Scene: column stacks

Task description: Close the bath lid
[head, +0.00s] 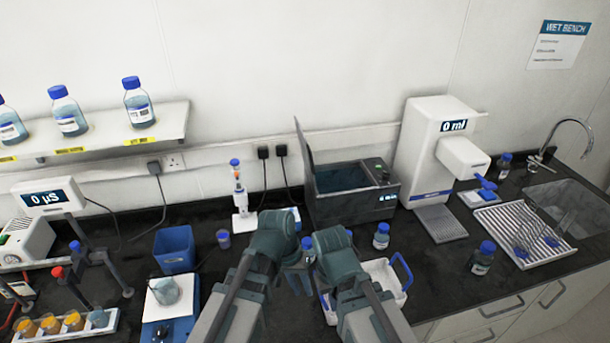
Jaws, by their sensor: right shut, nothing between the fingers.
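The water bath (385,203) is a dark grey box with a small lit display, standing against the back wall right of centre. Its lid (304,152) stands up, nearly upright, along the bath's left side, and the blue inside shows. My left gripper (297,283) is low in front of the bath, mostly hidden by my own arm, so its opening is unclear. My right gripper (332,252) is beside it, in front of the bath, shut and empty, its fingers largely hidden. Neither gripper touches the lid or the bath.
A white dispenser (428,150) stands just right of the bath. Left of the lid are a pipette stand (243,222) and a blue bin (174,250). Blue-capped bottles (381,238) and a white basket (388,280) crowd the front. A drying rack (555,253) lies right.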

